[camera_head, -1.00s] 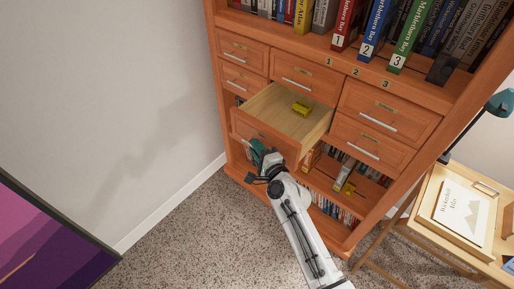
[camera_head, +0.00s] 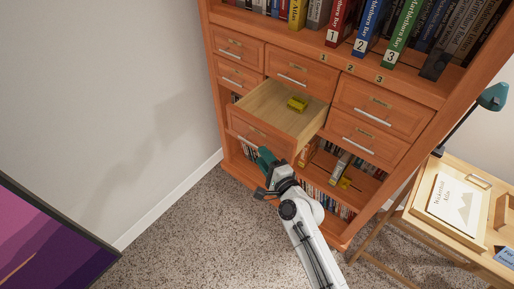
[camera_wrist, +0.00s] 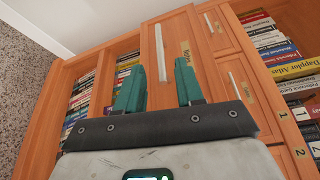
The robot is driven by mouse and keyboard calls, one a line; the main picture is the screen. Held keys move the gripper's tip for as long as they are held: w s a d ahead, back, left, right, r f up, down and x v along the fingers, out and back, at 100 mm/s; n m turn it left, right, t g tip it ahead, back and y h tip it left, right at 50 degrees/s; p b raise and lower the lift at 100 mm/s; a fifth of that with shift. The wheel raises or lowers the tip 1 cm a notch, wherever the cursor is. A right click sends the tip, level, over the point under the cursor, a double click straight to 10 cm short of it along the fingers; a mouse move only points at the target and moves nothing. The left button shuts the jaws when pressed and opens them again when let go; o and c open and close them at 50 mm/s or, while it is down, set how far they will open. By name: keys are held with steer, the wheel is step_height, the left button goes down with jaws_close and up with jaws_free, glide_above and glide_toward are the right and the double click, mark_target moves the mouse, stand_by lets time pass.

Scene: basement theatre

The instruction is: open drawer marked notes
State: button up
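My gripper (camera_head: 265,157) is just in front of the lower drawer front, fingers apart and empty. It also shows in the wrist view (camera_wrist: 160,72). The fingers are not closed on the handle.
Closed drawers flank the open one, such as the right upper drawer (camera_head: 383,105). Numbered books (camera_head: 370,28) stand on the shelf above. More books (camera_head: 325,190) fill the shelves below. A side table (camera_head: 440,235) with a lamp (camera_head: 492,97) is at right. Carpet (camera_head: 190,235) is free at left.

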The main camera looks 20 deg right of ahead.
steer(key=shift+v, duration=1.95)
steer(key=s+d+f+n+g+h, duration=0.1)
steer(key=s+d+f+n+g, duration=0.2)
steer(key=s+n+g, duration=0.6)
steer(key=s+d+f+n+g, duration=0.25)
steer(key=s+n, duration=0.35)
steer(key=s, duration=0.7)
steer(key=s+d+r+n+g+h, duration=0.1)
steer(key=s+d+g, duration=0.1)
steer(key=s, duration=0.4)
steer(key=s+d+r+n+g+h, duration=0.1)
steer(key=s+d+g+h, duration=0.1)
steer(key=s, duration=0.4)
steer(key=shift+s+d, duration=0.35)
steer(key=shift+d, duration=0.4)
